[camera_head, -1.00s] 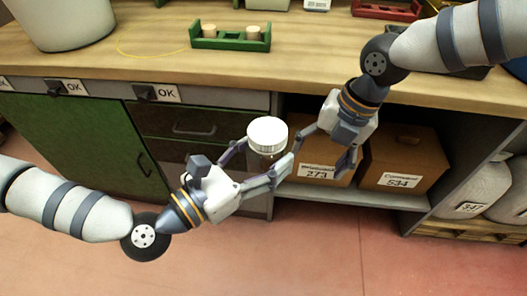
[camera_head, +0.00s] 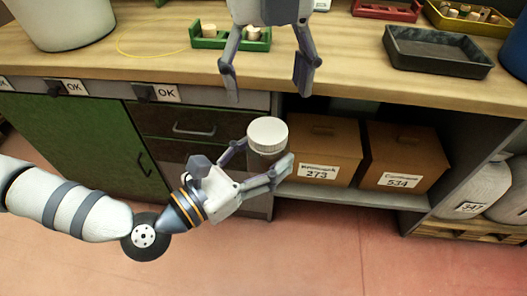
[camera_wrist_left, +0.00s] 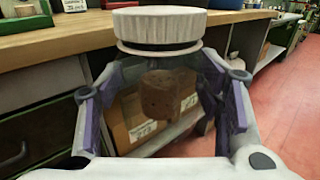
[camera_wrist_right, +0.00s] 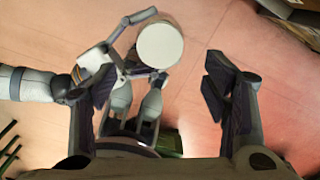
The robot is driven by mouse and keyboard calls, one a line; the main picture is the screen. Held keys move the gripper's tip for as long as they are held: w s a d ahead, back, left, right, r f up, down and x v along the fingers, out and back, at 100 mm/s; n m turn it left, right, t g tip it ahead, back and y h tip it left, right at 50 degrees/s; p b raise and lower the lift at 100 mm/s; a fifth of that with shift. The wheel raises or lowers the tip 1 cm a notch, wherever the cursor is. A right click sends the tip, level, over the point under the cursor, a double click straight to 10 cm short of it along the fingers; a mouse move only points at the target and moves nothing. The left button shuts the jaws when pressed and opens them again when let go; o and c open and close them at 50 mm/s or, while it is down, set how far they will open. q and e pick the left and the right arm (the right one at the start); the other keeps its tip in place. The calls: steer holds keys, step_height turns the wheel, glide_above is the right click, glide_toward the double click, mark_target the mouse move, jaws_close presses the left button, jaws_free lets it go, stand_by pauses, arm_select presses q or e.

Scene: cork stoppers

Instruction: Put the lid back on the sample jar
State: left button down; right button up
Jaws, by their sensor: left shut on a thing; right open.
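The white round lid (camera_head: 268,132) sits on top of the clear sample jar (camera_head: 265,160), in front of the counter. In the left wrist view the lid (camera_wrist_left: 160,27) looks level on the jar, and a brown cork (camera_wrist_left: 168,94) shows inside. I cannot tell whether the lid is tightened. My left gripper (camera_head: 267,163) is shut around the jar body and holds it upright in the air. My right gripper (camera_head: 266,93) is open and empty, fingers pointing down, apart from the lid. The lid also shows from above in the right wrist view (camera_wrist_right: 160,46).
The wooden counter (camera_head: 150,55) lies behind. On it are a green holder (camera_head: 230,43) with corks, a dark empty tray (camera_head: 438,52) and a yellow tray (camera_head: 465,18) with several corks. Cardboard boxes (camera_head: 318,150) stand on the shelf below.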

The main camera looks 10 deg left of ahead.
mark_target(268, 130)
step_height(268, 130, down, 8)
stand_by(0.5)
